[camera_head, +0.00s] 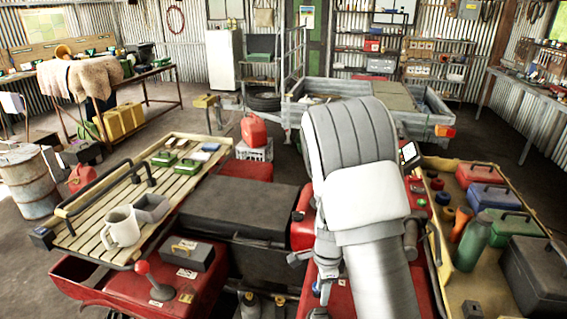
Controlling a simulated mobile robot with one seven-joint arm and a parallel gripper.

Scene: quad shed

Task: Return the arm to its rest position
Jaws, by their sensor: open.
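My grey and white arm rises through the middle right of the head view, in front of the red quad (248,168). A broad grey ribbed link is at the top of it, with a white block below and a pale link running down to the bottom edge. I cannot make out my gripper's fingers; they seem hidden or outside the picture. Nothing shows as held.
Right, a tan rack (468,285) holds toolboxes and a green bottle (473,243). A trailer (437,125) stands behind. A red can (254,131) sits on a crate.

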